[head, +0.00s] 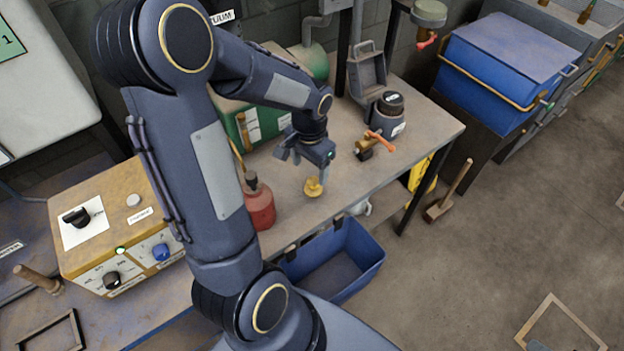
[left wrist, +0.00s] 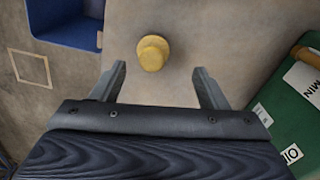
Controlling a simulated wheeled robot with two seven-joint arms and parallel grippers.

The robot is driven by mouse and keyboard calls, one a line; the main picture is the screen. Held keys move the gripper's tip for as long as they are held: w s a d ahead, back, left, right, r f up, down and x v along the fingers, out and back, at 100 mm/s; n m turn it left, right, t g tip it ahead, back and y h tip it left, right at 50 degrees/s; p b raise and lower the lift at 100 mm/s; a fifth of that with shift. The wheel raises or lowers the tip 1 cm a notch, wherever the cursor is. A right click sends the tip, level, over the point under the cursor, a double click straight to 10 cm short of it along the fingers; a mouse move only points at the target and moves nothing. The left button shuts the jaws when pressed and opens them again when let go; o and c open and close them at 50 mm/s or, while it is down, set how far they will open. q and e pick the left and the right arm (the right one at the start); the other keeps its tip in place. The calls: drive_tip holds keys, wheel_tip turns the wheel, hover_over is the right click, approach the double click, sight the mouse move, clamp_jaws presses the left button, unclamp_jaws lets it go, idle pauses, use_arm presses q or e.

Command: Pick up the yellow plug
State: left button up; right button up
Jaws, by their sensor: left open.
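The yellow plug (head: 313,187) stands on the bench near its front edge in the head view. It also shows in the left wrist view (left wrist: 152,53), a little beyond and between the fingertips. My left gripper (head: 306,157) is open and empty, above and slightly behind the plug in the head view. A gap shows between its fingers and the plug. Its two fingers show apart in the left wrist view (left wrist: 160,75). My right gripper is in neither view.
A red bottle (head: 259,204) stands left of the plug. An orange-handled valve (head: 377,144) and a dark jar (head: 390,113) stand to the right. A green box (head: 262,126) is behind. A blue bin (head: 345,262) sits below the bench's front edge. The bench around the plug is clear.

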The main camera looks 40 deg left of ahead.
sight(313, 181)
use_arm(q)
drive_tip(key=f, duration=0.4)
drive_tip(key=d+f, duration=0.1)
drive_tip(key=f, duration=0.1)
drive_tip(key=shift+f, duration=0.15)
drive_tip(key=shift+c, duration=0.3)
drive_tip(key=c, duration=1)
